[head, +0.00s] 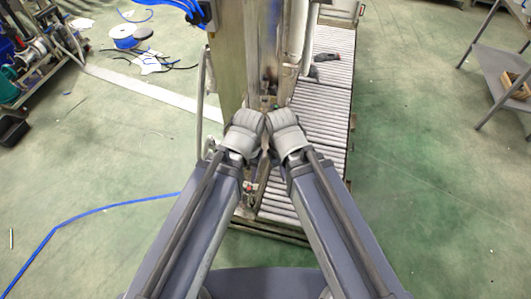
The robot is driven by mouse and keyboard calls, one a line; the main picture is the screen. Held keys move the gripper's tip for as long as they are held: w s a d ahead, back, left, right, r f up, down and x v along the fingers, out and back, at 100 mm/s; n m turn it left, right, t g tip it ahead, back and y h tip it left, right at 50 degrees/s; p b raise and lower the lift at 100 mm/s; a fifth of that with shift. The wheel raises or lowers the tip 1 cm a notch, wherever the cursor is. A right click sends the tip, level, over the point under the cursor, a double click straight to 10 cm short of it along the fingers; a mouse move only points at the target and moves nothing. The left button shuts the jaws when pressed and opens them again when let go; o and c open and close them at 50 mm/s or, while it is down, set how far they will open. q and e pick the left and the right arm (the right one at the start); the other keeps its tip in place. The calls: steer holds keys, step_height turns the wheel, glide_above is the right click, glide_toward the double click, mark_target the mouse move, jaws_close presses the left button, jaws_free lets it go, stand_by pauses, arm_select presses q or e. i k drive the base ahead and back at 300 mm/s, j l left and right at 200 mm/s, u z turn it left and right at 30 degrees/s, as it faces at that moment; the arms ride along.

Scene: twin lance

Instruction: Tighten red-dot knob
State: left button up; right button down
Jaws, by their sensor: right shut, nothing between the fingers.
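My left gripper (250,122) and my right gripper (278,122) are close together in front of a tall metal machine (262,50), near the middle of the head view. The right gripper is shut with nothing held. The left gripper's fingers cannot be made out well enough to tell open from shut. I cannot pick out the red-dot knob for sure. Small reddish fittings show on the machine just above and below my grippers, too small to identify. My grippers and arms hide part of the machine's front.
A roller conveyor (318,110) runs along the machine's right side, with a dark object (327,57) on it. A grey shelf table (497,72) stands at the right. A blue hose (95,212) lies on the floor at the left. Green floor at the right is clear.

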mark_target(248, 188)
steer(key=k+z, duration=0.45)
steer(key=k+l+z, duration=0.2)
steer(key=k+z, duration=0.3)
